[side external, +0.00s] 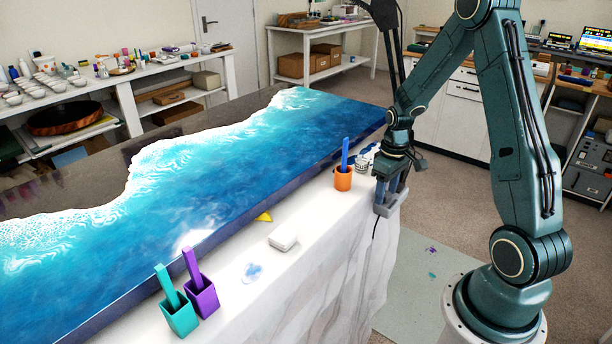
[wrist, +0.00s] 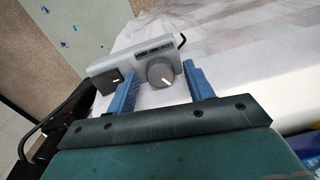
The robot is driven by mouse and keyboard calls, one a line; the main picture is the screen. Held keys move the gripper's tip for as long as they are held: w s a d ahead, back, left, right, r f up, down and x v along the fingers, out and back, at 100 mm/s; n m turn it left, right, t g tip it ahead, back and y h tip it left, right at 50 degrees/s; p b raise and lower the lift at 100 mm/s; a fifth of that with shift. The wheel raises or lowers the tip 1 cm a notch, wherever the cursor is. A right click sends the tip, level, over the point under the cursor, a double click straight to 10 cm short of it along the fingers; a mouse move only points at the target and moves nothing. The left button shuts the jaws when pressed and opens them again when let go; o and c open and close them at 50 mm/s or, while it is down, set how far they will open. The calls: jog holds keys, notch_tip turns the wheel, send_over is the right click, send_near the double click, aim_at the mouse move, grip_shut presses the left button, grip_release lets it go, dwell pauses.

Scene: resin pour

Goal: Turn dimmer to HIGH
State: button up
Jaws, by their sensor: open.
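The dimmer is a light grey box (wrist: 103,67) with a round dark grey knob (wrist: 161,72), seen in the wrist view. A short white mark on the knob points to the lower right of the picture. In the side view my gripper (side external: 391,192) points down at the grey dimmer box (side external: 388,209) by the table's end; the knob is hidden there.
A dark switch (wrist: 115,80) sits on the box beside the knob. An orange cup (side external: 343,180) with a blue stick stands close to my gripper. The blue resin slab (side external: 250,160) fills the table's far side. Teal (side external: 180,318) and purple (side external: 202,297) cups stand at the near end.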

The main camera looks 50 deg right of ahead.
aim_at(387, 193)
notch_tip(387, 193, up, 14)
jog(key=s+a+r+t, duration=0.1)
jog(key=s+a+r, duration=0.1)
jog(key=a, duration=0.3)
jog(key=s+a+r+t, duration=0.1)
jog(key=s+a+r, duration=0.2)
jog(key=a, duration=0.3)
jog(key=s+a+r+t+h, duration=0.1)
jog(key=s+a+r, duration=0.1)
jog(key=a+r, duration=0.3)
jog(key=shift+s+a+n+t, duration=0.15)
jog(key=shift+a+n+t, duration=0.15)
jog(key=shift+a, duration=0.25)
dwell(0.4)
dwell(0.3)
jog(key=s+a+t, duration=0.2)
jog(key=s+a, duration=0.3)
jog(key=s, duration=0.1)
jog(key=shift+s+y, duration=0.25)
jog(key=shift+y, duration=0.05)
